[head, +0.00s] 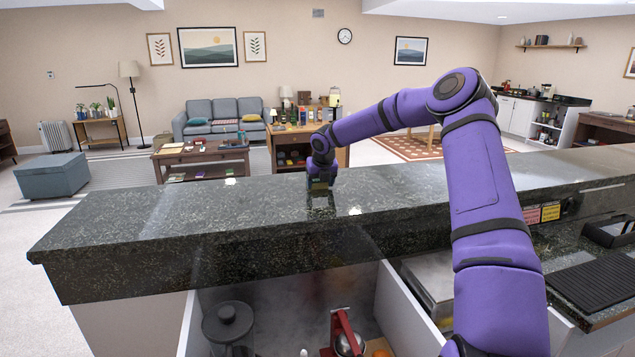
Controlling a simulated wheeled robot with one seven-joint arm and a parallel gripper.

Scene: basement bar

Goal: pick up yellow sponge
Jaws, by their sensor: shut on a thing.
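My gripper (320,198) points straight down over the dark speckled stone bar counter (150,215), near the middle of its length. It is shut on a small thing. A dull yellow patch at the gripper looks like the yellow sponge (319,185), but it is small and mostly hidden by the gripper. The fingertips are at or just above the counter top; I cannot tell whether the sponge touches the stone.
The counter top is clear to the left and right of my gripper. Below its near edge are an open compartment with a dark-lidded container (228,322) and a red object (346,335). A black ribbed mat (595,282) lies at the lower right.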

